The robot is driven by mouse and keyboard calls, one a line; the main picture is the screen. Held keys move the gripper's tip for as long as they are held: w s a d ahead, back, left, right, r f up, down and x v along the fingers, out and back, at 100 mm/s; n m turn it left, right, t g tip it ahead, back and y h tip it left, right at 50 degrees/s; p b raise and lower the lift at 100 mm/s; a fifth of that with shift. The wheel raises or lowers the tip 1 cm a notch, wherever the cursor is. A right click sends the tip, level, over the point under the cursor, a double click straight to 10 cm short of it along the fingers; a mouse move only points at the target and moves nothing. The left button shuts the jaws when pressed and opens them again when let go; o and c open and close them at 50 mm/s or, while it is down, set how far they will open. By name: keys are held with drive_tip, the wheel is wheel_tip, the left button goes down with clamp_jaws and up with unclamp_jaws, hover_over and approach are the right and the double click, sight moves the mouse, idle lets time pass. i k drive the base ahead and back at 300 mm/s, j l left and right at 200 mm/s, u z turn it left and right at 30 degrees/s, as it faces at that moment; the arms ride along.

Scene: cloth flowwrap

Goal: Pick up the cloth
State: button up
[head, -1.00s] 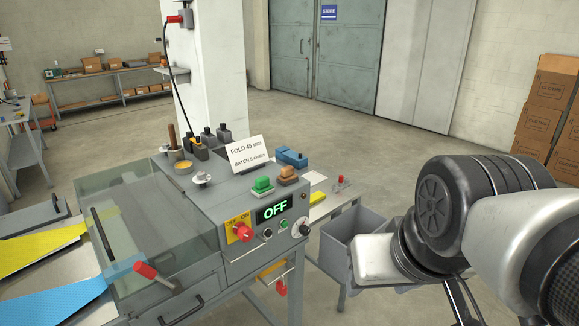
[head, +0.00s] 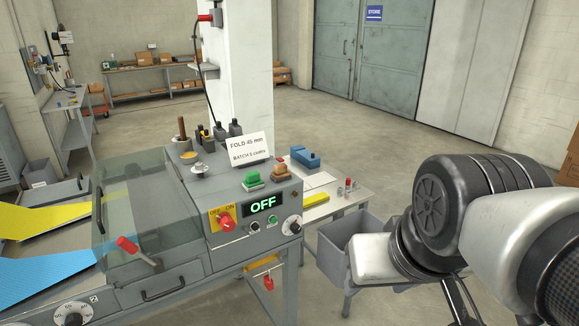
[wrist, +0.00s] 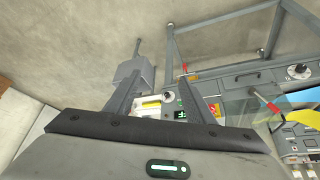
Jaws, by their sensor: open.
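No object shows clearly as a loose cloth, and I cannot tell which piece is meant. A blue, finely patterned sheet (head: 45,272) and a yellow sheet (head: 50,220) lie at the left of the head view and run toward the machine's clear cover. Both sheets also show at the right edge of the wrist view. My gripper (wrist: 160,78) is open and empty in the wrist view. Its fingers are in the air, apart from the sheets. In the head view my arm is at the right and the gripper's fingers are hidden.
The grey machine (head: 185,285) has an OFF display (head: 263,205), knobs and a red-handled lever (head: 127,245). A side table (head: 340,190) holds a blue device (head: 305,157). A grey bin (head: 345,237) stands beside my arm. Open floor lies behind.

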sight(312, 200)
drive_tip(key=i+l+u, duration=0.3)
drive_tip(key=i+l, duration=0.3)
drive_tip(key=i+l+u, duration=0.3)
drive_tip(key=i+l, duration=0.45)
